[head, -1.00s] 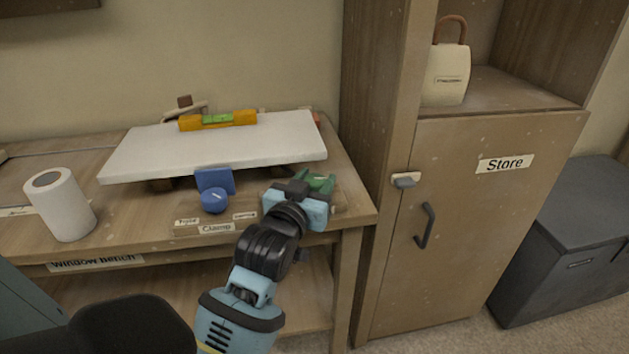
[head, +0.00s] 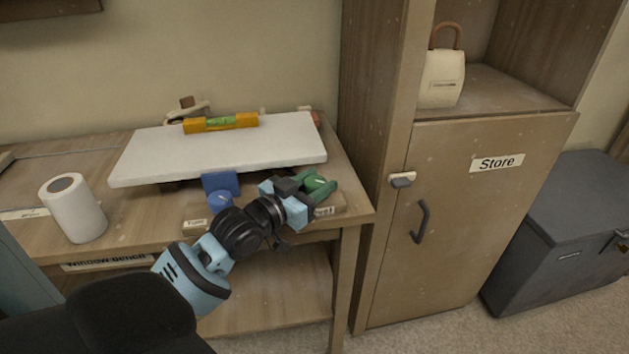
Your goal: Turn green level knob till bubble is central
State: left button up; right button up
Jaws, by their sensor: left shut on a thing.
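The green level knob (head: 318,184) is at the right front of the bench, below the right end of a white board (head: 200,160). My left gripper (head: 304,188) is shut on the green knob, and its jaws hide part of it. A yellow spirit level (head: 193,126) lies on the board with a green vial (head: 221,121) in its middle. The vial is too small to tell where the bubble sits. My right gripper is not in view.
A blue knob (head: 220,199) on a blue block (head: 221,183) stands left of the green knob, partly behind my arm. A white roll (head: 75,208) stands at the bench's left. The Store cabinet (head: 460,250) rises close on the right.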

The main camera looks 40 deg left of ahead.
aim_at(308, 189)
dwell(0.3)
pick_arm(q)
jog(key=o, duration=0.9)
jog(key=shift+o, duration=0.2)
jog(key=shift+s, duration=0.1)
jog(key=s, duration=0.6)
jog(key=shift+a, duration=0.35)
jog(key=shift+s+a, duration=0.1)
jog(key=shift+s, duration=0.65)
